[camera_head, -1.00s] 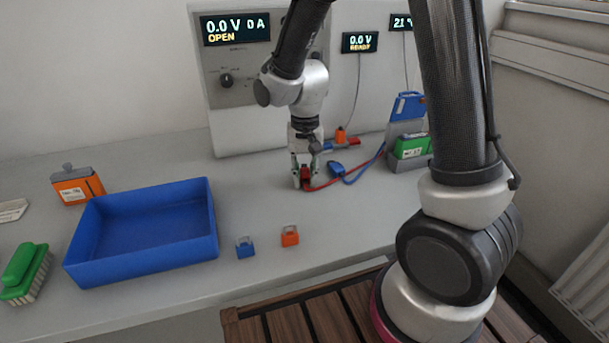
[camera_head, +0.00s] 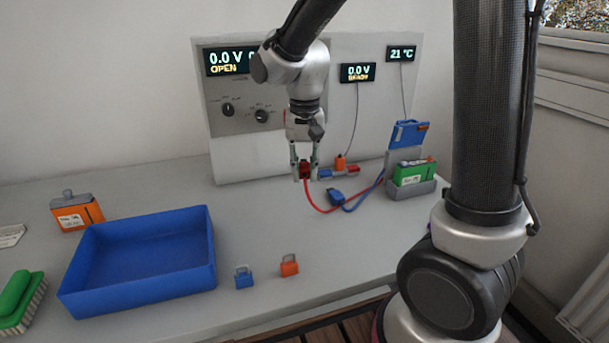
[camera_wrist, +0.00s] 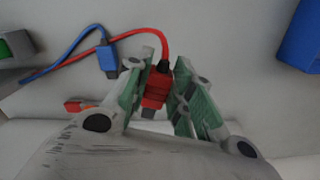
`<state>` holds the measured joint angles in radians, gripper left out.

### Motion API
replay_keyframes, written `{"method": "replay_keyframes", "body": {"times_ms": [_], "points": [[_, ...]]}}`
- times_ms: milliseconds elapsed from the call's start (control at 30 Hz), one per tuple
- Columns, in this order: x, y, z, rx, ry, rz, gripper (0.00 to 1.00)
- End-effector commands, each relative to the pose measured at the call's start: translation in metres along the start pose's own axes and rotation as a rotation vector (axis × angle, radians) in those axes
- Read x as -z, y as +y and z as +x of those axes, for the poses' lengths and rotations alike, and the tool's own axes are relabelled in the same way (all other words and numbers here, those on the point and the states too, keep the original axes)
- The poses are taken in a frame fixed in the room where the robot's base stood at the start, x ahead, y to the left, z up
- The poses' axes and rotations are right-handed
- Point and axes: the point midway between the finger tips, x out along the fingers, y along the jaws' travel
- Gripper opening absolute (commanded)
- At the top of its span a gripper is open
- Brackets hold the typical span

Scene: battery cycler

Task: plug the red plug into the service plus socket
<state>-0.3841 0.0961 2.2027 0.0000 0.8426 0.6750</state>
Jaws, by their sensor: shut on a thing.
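My gripper (camera_head: 305,170) is shut on the red plug (camera_head: 305,169) and holds it above the bench, in front of the grey panel. In the wrist view the red plug (camera_wrist: 156,88) sits between the two green-padded fingers, with its red cable leaving from one end and a grey tip at the other. The blue plug (camera_head: 338,197) lies loose on the bench; its blue cable runs right with the red one. The service plus socket cannot be made out for sure; a small block with red and blue ends (camera_head: 345,169) lies behind my gripper to the right.
A blue padlock (camera_head: 243,278) and an orange padlock (camera_head: 289,266) lie near the front edge. A grey cradle with a green battery (camera_head: 414,173) stands right.

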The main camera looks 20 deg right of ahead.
Motion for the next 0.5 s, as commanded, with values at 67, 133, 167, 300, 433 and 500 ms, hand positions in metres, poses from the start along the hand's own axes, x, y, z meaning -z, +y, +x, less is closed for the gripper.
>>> {"method": "replay_keyframes", "body": {"times_ms": [67,133,167,300,433,500], "points": [[0.0,0.0,0.0,0.0,0.0,0.0,0.0],[0.0,0.0,0.0,0.0,0.0,0.0,0.0],[0.001,0.001,0.0,0.0,0.0,0.003,0.0],[0.021,0.005,-0.021,0.003,0.004,0.031,0.0],[0.042,0.009,-0.064,0.003,0.006,-0.083,0.0],[0.042,0.01,-0.076,0.002,0.003,-0.173,0.0]]}}
